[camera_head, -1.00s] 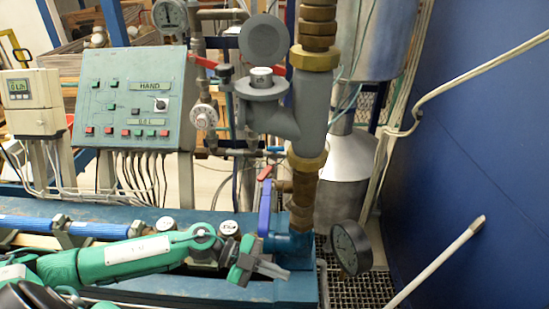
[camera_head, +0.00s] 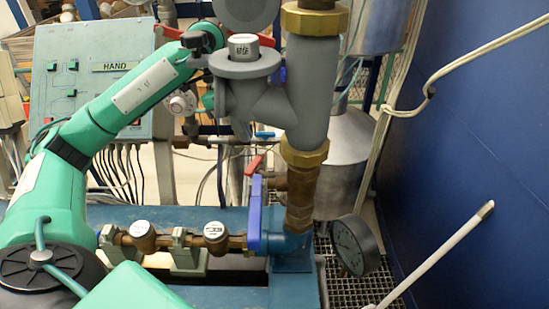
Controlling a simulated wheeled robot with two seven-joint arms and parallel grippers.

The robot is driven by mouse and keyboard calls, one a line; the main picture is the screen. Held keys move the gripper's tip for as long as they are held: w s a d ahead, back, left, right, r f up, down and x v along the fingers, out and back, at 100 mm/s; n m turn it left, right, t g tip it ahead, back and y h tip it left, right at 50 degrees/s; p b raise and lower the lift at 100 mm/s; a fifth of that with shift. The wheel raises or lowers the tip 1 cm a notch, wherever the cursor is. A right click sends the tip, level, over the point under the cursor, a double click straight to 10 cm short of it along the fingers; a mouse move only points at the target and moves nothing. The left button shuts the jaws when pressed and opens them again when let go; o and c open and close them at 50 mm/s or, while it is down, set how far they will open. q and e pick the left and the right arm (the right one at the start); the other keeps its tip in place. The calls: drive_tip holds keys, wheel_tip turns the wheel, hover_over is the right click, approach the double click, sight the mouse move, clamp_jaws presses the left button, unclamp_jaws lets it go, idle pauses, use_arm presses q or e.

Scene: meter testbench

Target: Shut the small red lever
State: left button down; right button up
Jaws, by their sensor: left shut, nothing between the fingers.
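A small red lever (camera_head: 255,164) sits on the brass pipework, just above the upright blue lever (camera_head: 254,214). It points up and left from its valve. My left arm rises from the lower left, and its end, with my left gripper (camera_head: 206,60), is high beside the grey meter body (camera_head: 246,66). The gripper is shut and empty, well above and left of the small red lever. Its fingers are small and partly hidden by the meter. Red handle parts (camera_head: 168,32) show behind the arm's end. My right gripper is out of view.
The green control panel (camera_head: 90,62) stands behind my left arm. The thick grey pipe (camera_head: 310,95) rises right of the levers, with a black gauge (camera_head: 355,245) below it. A white rod (camera_head: 435,256) leans at the right near the blue wall (camera_head: 480,120).

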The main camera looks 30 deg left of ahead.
sight(257, 162)
use_arm(q)
drive_tip(key=shift+n, duration=0.3)
drive_tip(key=shift+p+x, duration=1.5)
drive_tip(key=shift+x, duration=3)
drive_tip(key=shift+w+a+f, duration=0.1)
drive_tip(key=shift+w+a, duration=0.05)
drive_tip(key=shift+a, duration=0.05)
